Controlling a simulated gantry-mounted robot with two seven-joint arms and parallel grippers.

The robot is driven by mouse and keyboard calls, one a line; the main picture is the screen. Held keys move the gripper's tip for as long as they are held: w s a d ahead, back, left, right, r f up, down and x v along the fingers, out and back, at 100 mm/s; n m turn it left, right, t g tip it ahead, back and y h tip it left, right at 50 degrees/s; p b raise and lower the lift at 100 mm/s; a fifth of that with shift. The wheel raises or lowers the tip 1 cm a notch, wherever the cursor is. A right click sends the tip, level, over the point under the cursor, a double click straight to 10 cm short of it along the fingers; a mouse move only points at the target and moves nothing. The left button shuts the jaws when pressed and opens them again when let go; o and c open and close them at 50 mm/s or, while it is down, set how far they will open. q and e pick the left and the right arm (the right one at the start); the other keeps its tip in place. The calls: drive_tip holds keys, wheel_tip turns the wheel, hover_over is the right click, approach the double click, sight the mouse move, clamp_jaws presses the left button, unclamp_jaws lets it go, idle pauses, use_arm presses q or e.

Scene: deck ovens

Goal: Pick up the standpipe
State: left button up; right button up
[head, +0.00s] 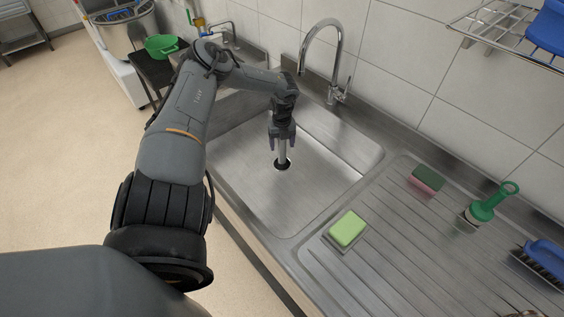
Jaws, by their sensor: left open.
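The standpipe (282,156) is a grey upright tube standing at the dark drain hole in the steel sink basin (328,182). My left gripper (282,144) points down over it from above, with its open fingers on either side of the pipe's upper part. The top of the pipe is hidden by the gripper, and I cannot tell whether the fingers touch it. My right gripper is not in view.
A curved tap (322,52) stands behind the basin. On the ridged drainboard (400,235) lie a light green sponge (347,229), a green and pink sponge (427,179), a green brush (490,203) and a blue brush (543,258). The rest of the basin is clear.

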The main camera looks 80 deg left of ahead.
use_arm(q)
drive_tip(key=shift+f, duration=0.25)
clamp_jaws()
idle(0.3)
